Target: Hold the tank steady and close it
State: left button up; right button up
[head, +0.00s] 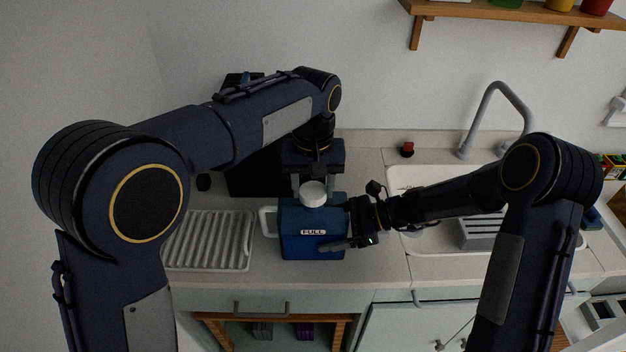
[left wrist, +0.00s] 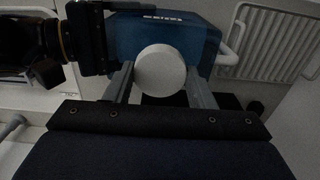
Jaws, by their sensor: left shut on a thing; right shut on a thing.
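The blue tank (head: 294,219) stands upright on the counter in the head view, with a "FULL" label on its front and a pale handle at its left. A round white cap (head: 313,193) sits at the tank's top. My left gripper (head: 312,186) comes from above and is shut on the cap; the left wrist view shows its two fingers on either side of the cap (left wrist: 160,71). My right gripper (head: 345,225) is shut on the tank's right side. The tank (left wrist: 150,38) also shows in the left wrist view. Whether the cap is fully seated cannot be told.
A white ribbed drainboard (head: 208,240) lies left of the tank. The sink (head: 405,178) with a tall faucet (head: 489,107) is at the right, holding a grey rack (head: 480,232). A small red-topped item (head: 407,149) stands behind. A dark appliance (head: 252,176) stands behind the tank.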

pick_arm(q)
jog(key=shift+f, duration=0.75)
dwell(0.4)
